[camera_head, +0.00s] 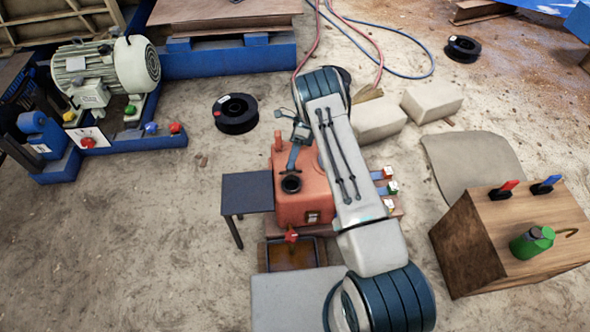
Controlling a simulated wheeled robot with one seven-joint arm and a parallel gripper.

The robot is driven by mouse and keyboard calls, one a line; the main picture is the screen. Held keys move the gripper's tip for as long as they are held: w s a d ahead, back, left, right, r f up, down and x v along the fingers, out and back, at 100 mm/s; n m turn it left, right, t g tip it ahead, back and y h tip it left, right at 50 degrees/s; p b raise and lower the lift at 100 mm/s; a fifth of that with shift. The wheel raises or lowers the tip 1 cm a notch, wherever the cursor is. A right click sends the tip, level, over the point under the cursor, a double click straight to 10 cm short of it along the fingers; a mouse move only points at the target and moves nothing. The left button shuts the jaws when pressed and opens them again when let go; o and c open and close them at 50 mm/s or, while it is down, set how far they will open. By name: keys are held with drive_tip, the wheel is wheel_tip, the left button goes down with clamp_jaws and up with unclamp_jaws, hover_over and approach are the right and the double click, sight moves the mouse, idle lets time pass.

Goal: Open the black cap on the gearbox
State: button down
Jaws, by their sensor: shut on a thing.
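The orange-red gearbox (300,208) stands in the middle, partly hidden by my arm. The round black cap (291,184) is on top of it, near its left side; its middle looks dark, and I cannot tell whether it is raised. My gripper (291,168) reaches down from behind to the cap's far edge and is shut on it. The fingertips are small, so the exact grip is unclear.
A dark side plate (247,192) stands left of the gearbox and an open tray (292,254) in front. A wooden box (480,240) with a green can (532,242) stands at right. A black spool (235,113) and pale blocks (380,117) lie behind.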

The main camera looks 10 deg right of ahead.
drive_tip(key=shift+w+f+g+b, duration=0.25)
drive_tip(key=shift+w+g+b, duration=0.3)
drive_tip(key=shift+b, duration=0.65)
drive_tip(key=shift+w+r+m+g+b, duration=0.1)
drive_tip(key=shift+r+m+g+b, duration=0.05)
drive_tip(key=shift+m+g+b, duration=0.2)
drive_tip(key=shift+r, duration=0.1)
